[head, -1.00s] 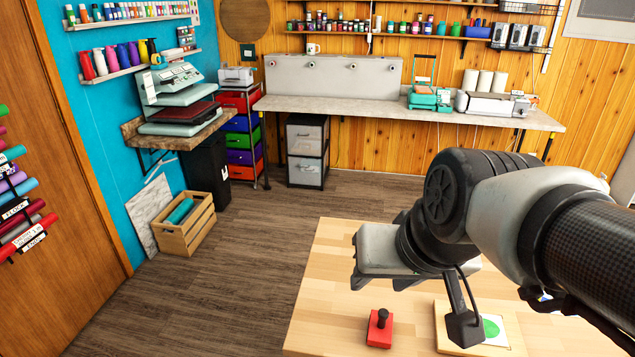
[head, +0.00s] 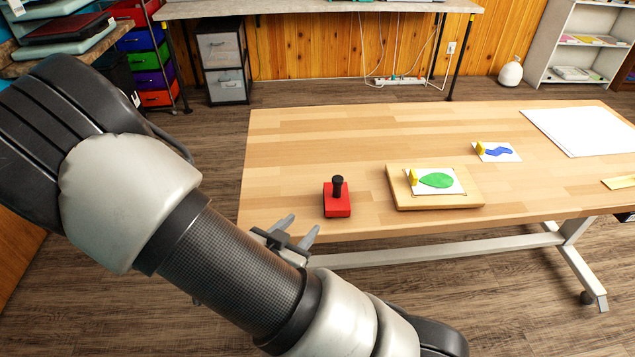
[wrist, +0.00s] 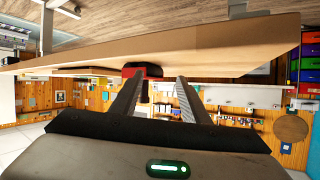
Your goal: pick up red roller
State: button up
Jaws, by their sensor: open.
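The red roller (head: 337,199), a red block with a black upright handle, stands on the wooden table (head: 300,150) near its front edge, left of the middle. My gripper (head: 300,230) is open and empty at the table's front edge, close to the roller on its near left side, not touching it. In the wrist view, which looks upside down, the red roller (wrist: 143,70) shows beyond my gripper (wrist: 160,80), toward the left finger. Its handle is partly hidden by that finger.
A wooden board (head: 435,199) with a green-leaf card lies right of the roller. A blue-pattern card (head: 498,152) and white sheets (head: 580,131) lie farther right. The table left of and behind the roller is clear.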

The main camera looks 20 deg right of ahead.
aim_at(338, 189)
jog(key=w+d+t+h+b, duration=0.1)
jog(key=w+d, duration=0.1)
jog(key=d, duration=0.2)
jog(key=w+d+r+t+h+b, duration=0.1)
jog(key=w+d, duration=0.1)
jog(key=d, duration=0.2)
jog(key=w+d+r+h+b, duration=0.1)
jog(key=w+d+h, duration=0.1)
jog(key=d, duration=0.1)
jog(key=shift+d+r+n+t, duration=0.1)
jog(key=shift+d+n+t, duration=0.3)
jog(key=shift+w+a+b+x, duration=0.1)
jog(key=shift+b+x, duration=0.15)
jog(key=shift+x, duration=1.1)
jog(key=shift+w+a+b+x, duration=0.1)
jog(key=shift+w+b+x, duration=0.1)
jog(key=shift+x, duration=1.2)
grip_shut()
